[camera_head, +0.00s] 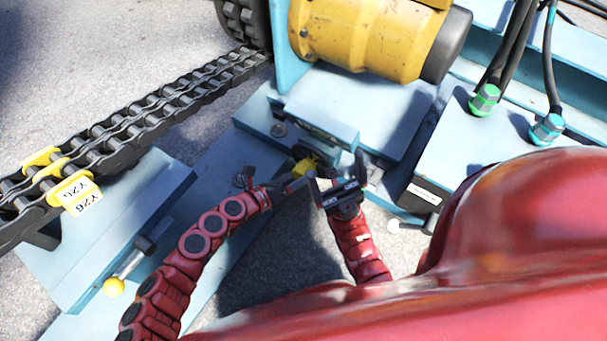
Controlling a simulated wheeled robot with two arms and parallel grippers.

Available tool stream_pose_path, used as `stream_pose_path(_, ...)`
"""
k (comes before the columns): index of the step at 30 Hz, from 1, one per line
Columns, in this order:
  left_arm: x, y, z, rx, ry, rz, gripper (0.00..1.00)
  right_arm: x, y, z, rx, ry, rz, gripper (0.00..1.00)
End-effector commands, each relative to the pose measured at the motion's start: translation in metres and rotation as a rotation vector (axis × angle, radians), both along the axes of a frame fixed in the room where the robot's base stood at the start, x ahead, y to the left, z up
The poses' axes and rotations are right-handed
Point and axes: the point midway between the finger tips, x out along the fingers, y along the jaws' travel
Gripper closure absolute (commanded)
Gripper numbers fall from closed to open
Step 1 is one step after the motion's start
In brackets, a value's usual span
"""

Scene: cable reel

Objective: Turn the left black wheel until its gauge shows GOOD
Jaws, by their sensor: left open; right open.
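My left gripper (290,185) is at the end of the red arm from the left, open. It points right, close to the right gripper and in front of a small yellow part (305,165). My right gripper (338,172) is open, with its fingers pointing up the picture beside that part. I see nothing between its fingers. A small dark knob-like part (240,179) sits on the blue frame left of the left gripper; I cannot tell whether it is a black wheel. No gauge face or GOOD mark can be made out; the grippers cover part of this area.
A chain (165,110) with yellow tagged links runs along the left. A yellow motor (355,40) sits above the blue frame (345,110). Cables with green (484,100) and teal (546,129) connectors are at right.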

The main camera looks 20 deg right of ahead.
Motion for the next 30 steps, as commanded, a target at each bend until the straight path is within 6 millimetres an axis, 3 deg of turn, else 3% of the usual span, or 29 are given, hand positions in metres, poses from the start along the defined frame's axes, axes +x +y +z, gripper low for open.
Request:
stream_pose_path(6,0.006,-0.018,-0.007,0.0,0.002,-0.002,0.03,0.001,0.002,-0.005,-0.012,0.001,0.006,0.09)
stream_pose_path(15,0.007,-0.019,-0.007,0.0,0.003,-0.001,0.05,0.001,0.002,-0.005,-0.013,0.002,0.007,0.09)
stream_pose_path(30,0.007,-0.019,-0.006,0.0,0.002,0.0,0.95,0.001,0.002,-0.005,-0.014,0.002,0.006,0.09)
